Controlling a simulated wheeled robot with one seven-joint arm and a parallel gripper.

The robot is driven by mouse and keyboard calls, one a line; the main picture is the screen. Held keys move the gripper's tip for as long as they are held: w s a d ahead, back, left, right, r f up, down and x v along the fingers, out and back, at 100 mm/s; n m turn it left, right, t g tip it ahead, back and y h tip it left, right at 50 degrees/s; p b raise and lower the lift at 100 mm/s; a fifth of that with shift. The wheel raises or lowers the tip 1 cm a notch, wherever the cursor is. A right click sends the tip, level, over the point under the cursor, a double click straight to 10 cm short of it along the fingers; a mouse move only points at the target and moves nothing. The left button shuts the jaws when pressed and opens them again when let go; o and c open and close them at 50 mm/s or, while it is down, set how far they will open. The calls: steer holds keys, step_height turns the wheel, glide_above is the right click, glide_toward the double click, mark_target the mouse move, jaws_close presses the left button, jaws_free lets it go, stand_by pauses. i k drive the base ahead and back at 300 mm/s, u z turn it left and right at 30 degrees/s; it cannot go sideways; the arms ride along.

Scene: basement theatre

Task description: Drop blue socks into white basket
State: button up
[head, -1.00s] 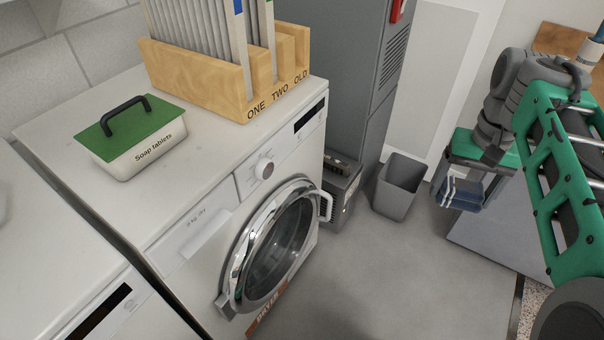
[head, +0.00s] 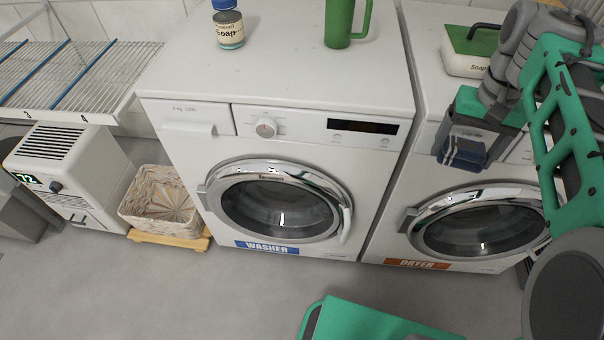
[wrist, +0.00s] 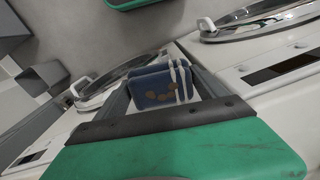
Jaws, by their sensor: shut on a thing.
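My gripper (head: 465,150) is at the right of the head view, in front of the dryer. It is shut on the blue socks (head: 463,158), a folded dark blue bundle with pale stripes. The wrist view shows the socks (wrist: 160,87) between the two fingers, with white stripes and brownish spots. A whitish woven basket (head: 160,200) stands at the left of the head view, left of the washer, on a low wooden base (head: 172,239). It looks empty. My gripper is far to the right of the basket and higher up.
A washer (head: 270,170) and a dryer (head: 470,225), both with doors shut, stand side by side. A wire rack (head: 75,75) and white dehumidifier-like box (head: 70,170) are at left. The front floor is mostly clear.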

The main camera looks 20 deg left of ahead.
mark_target(179, 213)
steer(key=u, duration=3.1)
steer(key=i, duration=1.65)
